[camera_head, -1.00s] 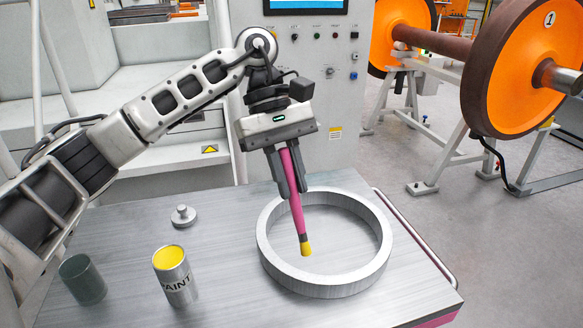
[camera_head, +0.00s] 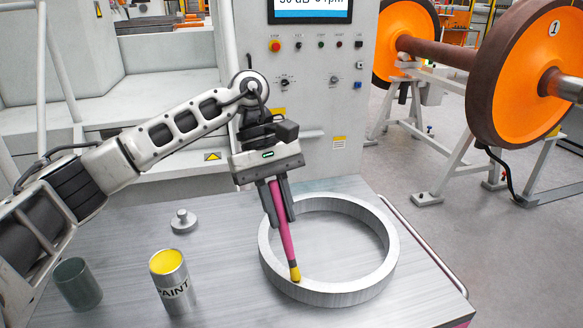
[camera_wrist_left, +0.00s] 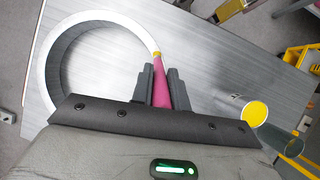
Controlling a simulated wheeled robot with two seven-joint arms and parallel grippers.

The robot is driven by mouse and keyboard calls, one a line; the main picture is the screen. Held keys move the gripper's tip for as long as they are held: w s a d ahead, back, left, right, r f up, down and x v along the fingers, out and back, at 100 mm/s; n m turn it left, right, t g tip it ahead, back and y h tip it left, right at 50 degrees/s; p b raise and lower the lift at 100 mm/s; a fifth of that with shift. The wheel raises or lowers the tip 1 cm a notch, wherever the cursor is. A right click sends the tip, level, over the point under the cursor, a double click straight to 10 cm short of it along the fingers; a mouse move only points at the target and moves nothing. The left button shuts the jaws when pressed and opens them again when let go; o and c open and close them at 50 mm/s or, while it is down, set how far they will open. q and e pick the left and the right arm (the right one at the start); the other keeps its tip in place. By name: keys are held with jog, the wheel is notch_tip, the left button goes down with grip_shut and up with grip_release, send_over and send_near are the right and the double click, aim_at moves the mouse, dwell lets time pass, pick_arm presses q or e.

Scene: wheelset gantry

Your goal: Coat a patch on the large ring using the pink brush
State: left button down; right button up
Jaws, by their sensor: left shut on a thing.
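The large ring (camera_head: 388,262) is a grey metal ring lying flat on the table; it also shows in the left wrist view (camera_wrist_left: 62,45). My left gripper (camera_head: 280,221) is shut on the pink brush (camera_head: 285,235), which points down and leans slightly. The brush's yellow tip (camera_head: 295,273) is at the front-left part of the ring's rim; whether it touches the metal I cannot tell. In the left wrist view the brush (camera_wrist_left: 161,85) reaches from the fingers to the rim. A paint tin (camera_head: 174,290) with yellow paint stands open left of the ring. My right gripper is not in view.
A dark green cup (camera_head: 78,285) stands left of the tin. A small metal weight-like piece (camera_head: 184,222) sits farther back on the grey table (camera_head: 225,250). A control cabinet (camera_head: 315,110) stands behind the table. An orange wheelset (camera_head: 520,75) is at the back right.

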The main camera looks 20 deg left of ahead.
pick_arm(q)
jog(key=shift+a, duration=0.2)
jog(key=d+r+p, duration=0.3)
jog(key=r, duration=0.5)
jog(key=shift+s, duration=0.25)
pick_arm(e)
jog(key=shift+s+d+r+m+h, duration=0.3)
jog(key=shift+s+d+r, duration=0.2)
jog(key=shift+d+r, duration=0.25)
pick_arm(q)
jog(key=shift+d, duration=0.1)
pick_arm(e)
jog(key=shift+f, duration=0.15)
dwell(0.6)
